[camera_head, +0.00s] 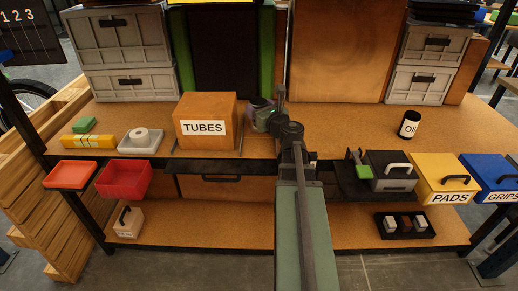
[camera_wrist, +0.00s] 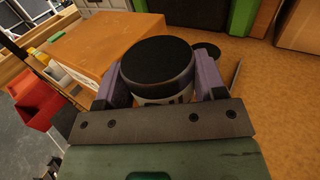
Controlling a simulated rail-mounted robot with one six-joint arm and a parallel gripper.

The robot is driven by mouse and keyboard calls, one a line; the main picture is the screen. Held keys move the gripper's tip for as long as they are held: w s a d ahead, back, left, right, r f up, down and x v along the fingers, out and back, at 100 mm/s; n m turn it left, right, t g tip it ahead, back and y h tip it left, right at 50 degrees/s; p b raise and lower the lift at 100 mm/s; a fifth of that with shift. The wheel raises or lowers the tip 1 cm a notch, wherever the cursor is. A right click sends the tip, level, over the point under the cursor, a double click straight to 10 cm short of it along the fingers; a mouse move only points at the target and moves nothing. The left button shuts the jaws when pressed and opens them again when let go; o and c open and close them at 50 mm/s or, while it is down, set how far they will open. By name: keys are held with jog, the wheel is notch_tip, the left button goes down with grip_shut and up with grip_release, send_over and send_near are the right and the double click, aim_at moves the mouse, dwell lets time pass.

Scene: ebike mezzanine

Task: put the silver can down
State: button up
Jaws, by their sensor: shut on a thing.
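The silver can (camera_wrist: 158,70) is between the two purple fingers of my gripper (camera_wrist: 160,82) in the wrist view. Its dark round top faces the camera, and a pale band with dark marks shows below. My gripper is shut on it. In the head view my gripper (camera_head: 262,106) is over the bench, just right of the TUBES box (camera_head: 205,122), with the can partly hidden by my arm. I cannot tell whether the can's base touches the bench.
A flat dark disc (camera_wrist: 207,50) lies on the bench (camera_head: 345,125) just beyond the can. A black OIL can (camera_head: 409,125) stands at the right. Red bins (camera_head: 124,180), a yellow PADS bin (camera_head: 446,176) and a blue GRIPS bin (camera_head: 490,176) line the front.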

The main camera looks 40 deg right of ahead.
notch_tip(320, 180, down, 9)
jog(key=b, duration=0.6)
jog(key=shift+r, duration=0.35)
jog(key=shift+f, duration=0.25)
jog(key=o, duration=1.2)
jog(key=shift+r, duration=0.1)
jog(key=shift+r, duration=0.25)
jog(key=s, duration=0.5)
jog(key=s+a, duration=0.1)
jog(key=s, duration=0.1)
jog(key=shift+s+a+f, duration=0.1)
jog(key=shift+s, duration=0.1)
